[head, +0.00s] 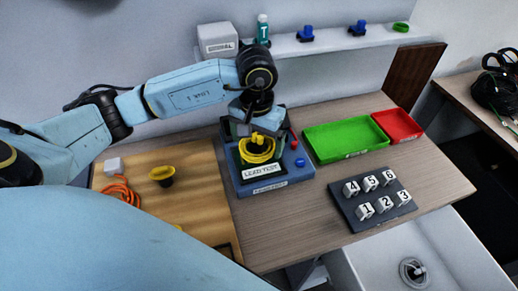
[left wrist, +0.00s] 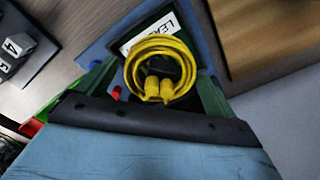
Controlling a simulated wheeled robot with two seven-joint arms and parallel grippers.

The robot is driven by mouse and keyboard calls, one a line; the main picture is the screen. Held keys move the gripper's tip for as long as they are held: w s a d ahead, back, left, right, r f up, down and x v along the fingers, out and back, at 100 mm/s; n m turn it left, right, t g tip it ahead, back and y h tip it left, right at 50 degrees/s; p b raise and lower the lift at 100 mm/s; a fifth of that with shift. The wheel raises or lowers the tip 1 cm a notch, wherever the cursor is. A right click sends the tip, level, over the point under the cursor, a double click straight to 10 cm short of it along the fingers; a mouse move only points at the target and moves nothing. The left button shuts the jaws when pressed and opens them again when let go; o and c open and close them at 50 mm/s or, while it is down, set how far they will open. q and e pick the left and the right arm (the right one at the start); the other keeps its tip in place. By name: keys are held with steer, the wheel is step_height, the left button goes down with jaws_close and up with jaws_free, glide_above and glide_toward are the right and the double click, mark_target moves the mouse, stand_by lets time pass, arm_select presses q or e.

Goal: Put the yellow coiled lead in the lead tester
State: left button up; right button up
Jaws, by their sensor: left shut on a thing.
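The yellow coiled lead (head: 257,156) is in my left gripper (head: 258,134), whose jaws are shut on it. The coil is over the dark bay of the blue lead tester (head: 240,187), which has a "LEAD TEST" label in front. In the left wrist view the coil (left wrist: 150,45) hangs between the fingers, its two plug ends near the palm, with the tester's label (left wrist: 150,32) beyond. I cannot tell whether the coil touches the bay floor. My right gripper is not in view.
Right of the tester are a green tray (head: 345,140), a red tray (head: 397,125) and a numbered block rack (head: 345,211). A shelf (head: 330,42) is behind.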

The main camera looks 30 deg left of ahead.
mark_target(258, 152)
arm_select(q)
steer(key=shift+w+f, duration=0.15)
steer(key=shift+f, duration=2.05)
steer(key=shift+f, duration=0.15)
steer(key=o, duration=0.7)
step_height(258, 152, up, 12)
steer(key=shift+r, duration=0.2)
